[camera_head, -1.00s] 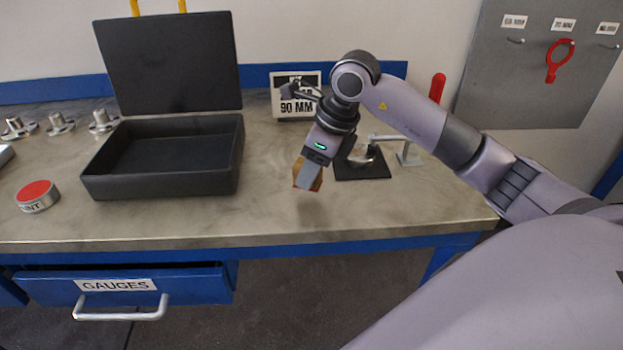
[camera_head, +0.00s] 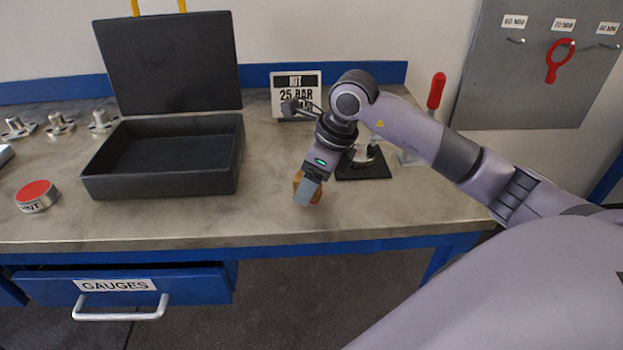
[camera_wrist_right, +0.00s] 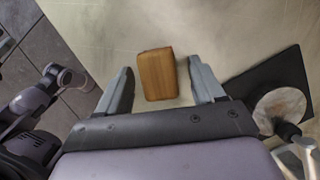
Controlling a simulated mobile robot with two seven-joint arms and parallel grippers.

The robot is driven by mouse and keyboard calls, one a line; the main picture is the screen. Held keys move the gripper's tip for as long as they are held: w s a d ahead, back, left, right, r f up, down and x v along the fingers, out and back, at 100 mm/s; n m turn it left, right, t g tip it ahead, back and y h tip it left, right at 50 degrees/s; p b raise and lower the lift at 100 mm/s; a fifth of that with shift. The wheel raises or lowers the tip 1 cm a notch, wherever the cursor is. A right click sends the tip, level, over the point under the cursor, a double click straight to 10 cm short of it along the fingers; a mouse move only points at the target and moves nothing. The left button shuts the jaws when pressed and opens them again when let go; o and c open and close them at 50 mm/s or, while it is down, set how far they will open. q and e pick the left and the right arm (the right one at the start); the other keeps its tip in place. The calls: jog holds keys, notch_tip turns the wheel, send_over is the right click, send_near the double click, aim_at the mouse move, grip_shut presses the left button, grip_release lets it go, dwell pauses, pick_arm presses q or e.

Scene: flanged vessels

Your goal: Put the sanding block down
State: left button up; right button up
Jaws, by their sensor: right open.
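The sanding block (camera_wrist_right: 158,75) is an orange-brown block. In the right wrist view it lies between the two fingers of my right gripper (camera_wrist_right: 160,88), with a gap on each side. In the head view the block (camera_head: 316,190) is partly hidden behind the fingers of my right gripper (camera_head: 307,190), near the front of the bench top. The right gripper is open and points down at the bench. The block appears to rest on the bench top. My left gripper is not in the head view.
An open dark case (camera_head: 163,185) stands left on the bench (camera_head: 270,215). A red-topped tin (camera_head: 37,195) and several flanged fittings are further left. A black pad with a clamp (camera_head: 365,172) is just right of the gripper. A sign (camera_head: 296,80) stands behind.

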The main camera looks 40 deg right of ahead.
jog(key=v, duration=1.2)
